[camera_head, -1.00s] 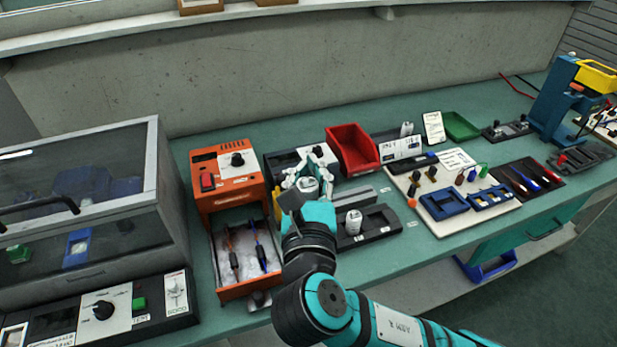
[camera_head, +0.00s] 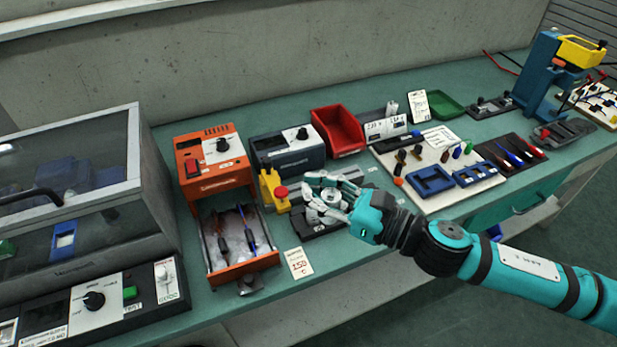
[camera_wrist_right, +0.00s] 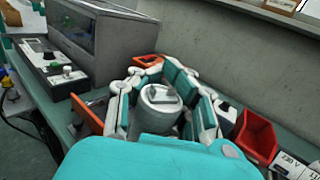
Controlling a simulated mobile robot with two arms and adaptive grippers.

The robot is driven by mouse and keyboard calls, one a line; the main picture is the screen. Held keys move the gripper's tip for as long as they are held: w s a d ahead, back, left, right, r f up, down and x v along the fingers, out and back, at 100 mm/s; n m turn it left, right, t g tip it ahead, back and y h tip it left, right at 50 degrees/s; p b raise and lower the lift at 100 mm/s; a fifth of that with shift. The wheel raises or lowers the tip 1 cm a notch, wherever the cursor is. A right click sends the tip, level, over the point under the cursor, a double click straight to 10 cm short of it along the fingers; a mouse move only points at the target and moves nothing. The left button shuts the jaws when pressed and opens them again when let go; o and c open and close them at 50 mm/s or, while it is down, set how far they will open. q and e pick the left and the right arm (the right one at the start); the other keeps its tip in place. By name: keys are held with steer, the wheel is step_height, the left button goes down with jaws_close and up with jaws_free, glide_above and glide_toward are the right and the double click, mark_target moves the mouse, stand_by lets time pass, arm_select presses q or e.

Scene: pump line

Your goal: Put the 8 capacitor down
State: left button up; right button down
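My right gripper (camera_head: 328,194) is low over the dark capacitor tray (camera_head: 306,226) in the head view. Its fingers are around a silver-white cylindrical capacitor (camera_wrist_right: 160,102), upright in the wrist view with its top showing between the finger pads. The capacitor's lower part and any contact with the tray are hidden by my palm and fingers. No number can be read on it. My left gripper is not in view.
A yellow fixture with a red button (camera_head: 273,190) stands just left of the gripper. An open orange drawer (camera_head: 240,270) with probes is further left. A red bin (camera_head: 337,130) and a grey meter box (camera_head: 290,150) stand behind. A white parts board (camera_head: 440,165) lies to the right.

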steer(key=f+n+g+y, duration=0.1)
steer(key=g, duration=0.1)
steer(key=d+f+n+g+y, duration=0.1)
steer(key=n+g, duration=0.1)
steer(key=g, duration=0.1)
steer(key=f+n+g+y, duration=0.1)
steer(key=n+g, duration=0.1)
steer(key=shift+s+d+g, duration=0.25)
steer(key=shift+s+g, duration=0.05)
steer(key=shift+s, duration=0.05)
steer(key=shift+s+d+f+n+g, duration=0.15)
steer(key=shift+f+n+g, duration=0.1)
steer(key=shift+n+g, duration=0.45)
